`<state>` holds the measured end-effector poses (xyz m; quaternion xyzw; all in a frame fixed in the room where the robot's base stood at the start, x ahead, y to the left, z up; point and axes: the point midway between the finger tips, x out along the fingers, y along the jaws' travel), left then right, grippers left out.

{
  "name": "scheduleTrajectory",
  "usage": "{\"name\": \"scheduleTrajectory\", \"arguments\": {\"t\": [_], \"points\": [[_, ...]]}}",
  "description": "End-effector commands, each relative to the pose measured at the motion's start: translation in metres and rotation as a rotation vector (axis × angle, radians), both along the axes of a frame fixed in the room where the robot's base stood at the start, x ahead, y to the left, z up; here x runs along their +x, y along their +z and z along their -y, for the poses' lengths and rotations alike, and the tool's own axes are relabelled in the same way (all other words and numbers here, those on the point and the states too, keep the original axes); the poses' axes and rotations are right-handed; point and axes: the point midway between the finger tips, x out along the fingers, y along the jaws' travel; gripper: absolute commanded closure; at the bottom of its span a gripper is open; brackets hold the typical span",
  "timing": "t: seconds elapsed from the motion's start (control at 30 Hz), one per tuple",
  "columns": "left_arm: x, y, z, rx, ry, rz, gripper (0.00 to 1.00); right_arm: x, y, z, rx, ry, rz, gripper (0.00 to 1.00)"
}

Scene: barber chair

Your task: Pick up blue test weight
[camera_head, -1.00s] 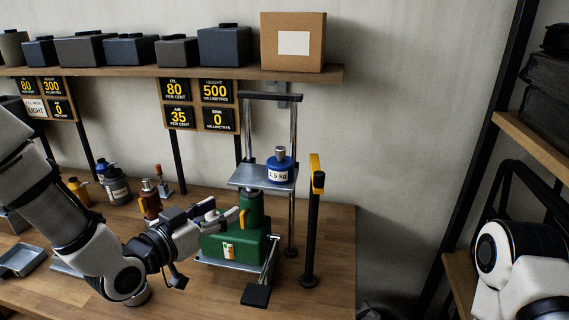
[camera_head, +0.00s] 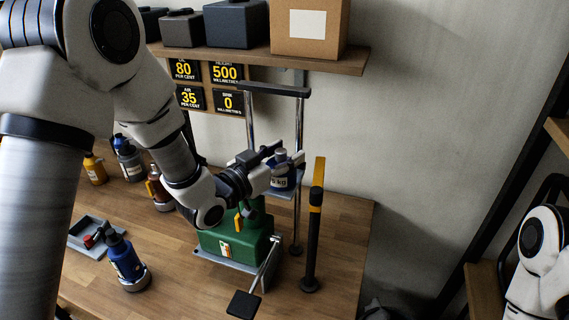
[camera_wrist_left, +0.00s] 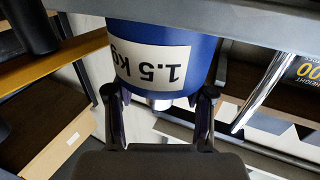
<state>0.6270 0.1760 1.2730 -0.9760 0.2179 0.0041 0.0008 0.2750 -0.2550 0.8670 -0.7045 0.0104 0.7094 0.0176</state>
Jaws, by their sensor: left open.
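The blue test weight (camera_head: 284,180) stands upright on the grey platform (camera_head: 291,191) above the green base (camera_head: 238,240). Its white label reads 1.5 kg in the left wrist view (camera_wrist_left: 158,66), where the weight appears upside down. My left gripper (camera_head: 277,165) is at the weight, with its jaws open. In the left wrist view the two fingers (camera_wrist_left: 160,95) stand on either side of the weight's silver knob (camera_wrist_left: 159,103); I cannot tell whether they touch it. My right arm shows at the lower right, but its gripper is out of view.
A yellow-topped black post (camera_head: 314,225) stands just right of the platform. A chrome frame with a dark crossbar (camera_head: 274,89) rises behind it. A blue bottle (camera_head: 124,262) and a grey tray (camera_head: 88,235) are at the front left. The shelf (camera_head: 340,62) holds boxes above.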

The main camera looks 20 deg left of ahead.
Motion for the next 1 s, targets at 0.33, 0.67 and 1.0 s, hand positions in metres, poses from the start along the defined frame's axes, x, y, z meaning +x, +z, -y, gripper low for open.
{"name": "scheduleTrajectory", "arguments": {"t": [0.33,0.67,1.0], "points": [[-0.001,0.000,-0.001,-0.001,0.001,0.000,1.00,-0.001,-0.001,0.000,0.000,0.000,-0.001,1.00],[0.000,0.003,-0.001,-0.002,0.001,0.006,1.00,0.000,0.000,0.000,0.000,0.000,-0.001,1.00],[0.010,0.028,-0.002,-0.002,0.005,0.008,1.00,0.000,0.017,0.000,0.000,0.000,-0.001,1.00]]}}
